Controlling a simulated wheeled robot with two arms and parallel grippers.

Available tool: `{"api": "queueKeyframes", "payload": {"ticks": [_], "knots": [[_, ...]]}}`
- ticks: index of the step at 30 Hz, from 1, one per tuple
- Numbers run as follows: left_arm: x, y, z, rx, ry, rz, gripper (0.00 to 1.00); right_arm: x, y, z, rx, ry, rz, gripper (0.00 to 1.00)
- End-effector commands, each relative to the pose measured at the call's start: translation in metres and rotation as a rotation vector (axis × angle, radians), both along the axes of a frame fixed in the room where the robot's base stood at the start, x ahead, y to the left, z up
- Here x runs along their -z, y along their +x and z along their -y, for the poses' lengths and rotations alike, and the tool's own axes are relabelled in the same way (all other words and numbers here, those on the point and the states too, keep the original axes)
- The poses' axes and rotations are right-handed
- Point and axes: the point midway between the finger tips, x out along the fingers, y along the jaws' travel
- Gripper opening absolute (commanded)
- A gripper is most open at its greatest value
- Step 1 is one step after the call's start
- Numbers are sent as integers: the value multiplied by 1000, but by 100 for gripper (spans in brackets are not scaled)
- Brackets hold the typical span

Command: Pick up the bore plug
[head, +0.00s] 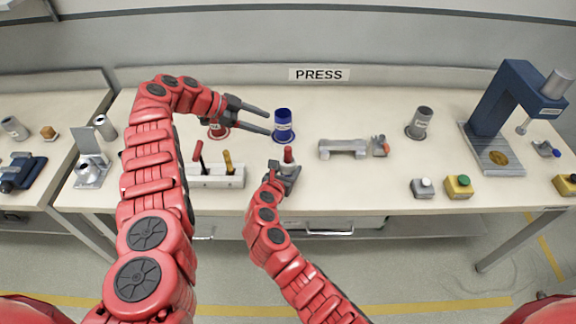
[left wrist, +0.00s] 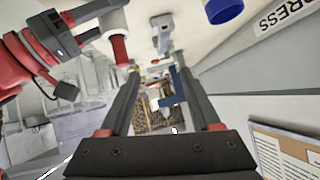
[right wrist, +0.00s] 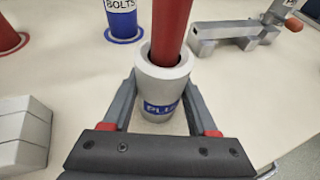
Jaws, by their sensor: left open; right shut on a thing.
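The bore plug looks like a short white cylinder (right wrist: 165,80) with a blue label, partly hidden, and a red handle (right wrist: 174,25) standing up from its top. In the head view its red handle (head: 288,155) shows near the table's front middle. My right gripper (head: 285,172) is shut on the white cylinder, one finger on each side, with the plug upright. In the left wrist view the plug (left wrist: 119,50) shows at the upper left. My left gripper (head: 269,122) is open and empty, held over the table left of the blue bolts cup (head: 283,126).
A rack (head: 216,178) with red and yellow handles stands left of the plug. A grey metal fixture (head: 343,149) lies to the right. Farther right are a grey cup (head: 419,122), button boxes (head: 458,187) and the blue press (head: 508,95).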

Motion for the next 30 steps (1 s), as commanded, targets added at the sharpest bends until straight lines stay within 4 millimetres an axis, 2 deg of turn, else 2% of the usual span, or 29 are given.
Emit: {"api": "queueKeyframes", "payload": {"ticks": [4,6,8,9,12,15,17,20,23,27,30], "knots": [[-72,75,22,-153,-101,301,64,0,0,0,0,0,0,4],[-116,110,25,-260,-157,446,64,0,0,0,0,0,0,4],[-153,136,21,-364,-202,555,64,0,0,0,0,0,0,4],[-176,151,16,-437,-229,617,64,0,0,0,0,0,0,4],[-229,181,-5,-631,-289,739,64,0,0,0,0,0,-1,4],[-270,201,-35,-844,-334,808,64,0,0,0,0,0,-1,4],[-285,209,-54,-972,-350,822,64,0,0,0,0,0,-1,4],[-295,217,-88,-1190,-356,796,64,0,0,0,0,0,0,4],[-284,219,-114,-1387,-333,709,64,0,0,0,0,0,0,4],[-243,209,-134,-1617,-248,499,64,0,0,0,0,0,0,4],[-202,194,-129,-1722,-153,300,64,0,0,0,0,0,0,4]]}}
